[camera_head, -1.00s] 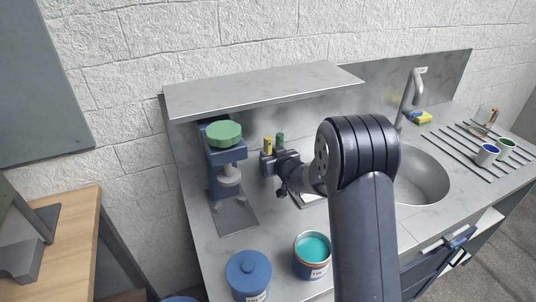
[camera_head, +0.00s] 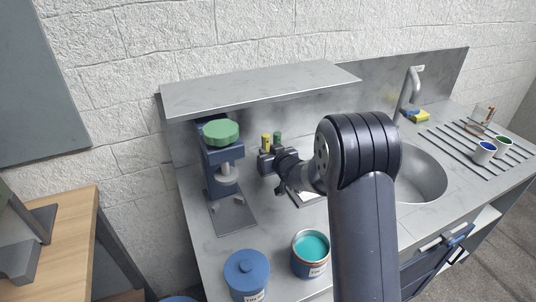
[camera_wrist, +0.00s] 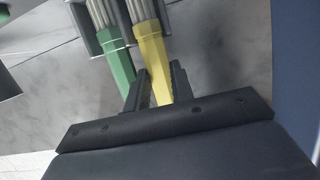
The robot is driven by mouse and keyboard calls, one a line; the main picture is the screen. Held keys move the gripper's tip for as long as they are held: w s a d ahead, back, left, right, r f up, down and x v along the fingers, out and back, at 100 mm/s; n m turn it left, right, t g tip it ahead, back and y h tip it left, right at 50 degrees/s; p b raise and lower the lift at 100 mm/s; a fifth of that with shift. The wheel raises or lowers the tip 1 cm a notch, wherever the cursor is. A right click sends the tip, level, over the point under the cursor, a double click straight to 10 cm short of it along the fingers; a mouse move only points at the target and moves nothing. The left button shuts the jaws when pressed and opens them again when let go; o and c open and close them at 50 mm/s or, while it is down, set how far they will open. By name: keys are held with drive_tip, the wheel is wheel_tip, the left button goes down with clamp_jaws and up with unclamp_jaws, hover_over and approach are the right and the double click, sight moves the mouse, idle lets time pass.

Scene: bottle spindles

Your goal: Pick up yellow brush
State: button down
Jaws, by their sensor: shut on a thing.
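The yellow brush (camera_wrist: 151,50) lies between the two fingers of my gripper (camera_wrist: 160,84) in the wrist view, and the fingers are shut on its handle. Its pale bristle end points to the top of that view, beside dark holder parts. A green brush (camera_wrist: 117,62) is just left of it, close to the left finger. In the head view, the upper ends of the yellow brush (camera_head: 265,142) and the green brush (camera_head: 278,138) show above my gripper (camera_head: 266,157). My gripper hides their lower parts there.
A dark blue press-like device with a green top (camera_head: 220,132) stands left of my gripper. A shelf (camera_head: 260,90) overhangs behind. A blue lidded pot (camera_head: 247,268) and an open teal paint can (camera_head: 311,246) stand in front. A sink (camera_head: 425,178) is to the right.

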wheel_tip(320, 180, up, 6)
drive_tip(key=s+d+b, duration=0.1)
drive_tip(key=s+d, duration=0.3)
drive_tip(key=s, duration=0.5)
drive_tip(key=s+d+b, duration=0.1)
drive_tip(key=s+d, duration=0.2)
drive_tip(key=s, duration=0.6)
drive_tip(key=shift+s+d+r, duration=0.15)
drive_tip(key=shift+d+r, duration=0.05)
drive_tip(key=shift+d, duration=0.15)
drive_tip(key=shift+r, duration=0.1)
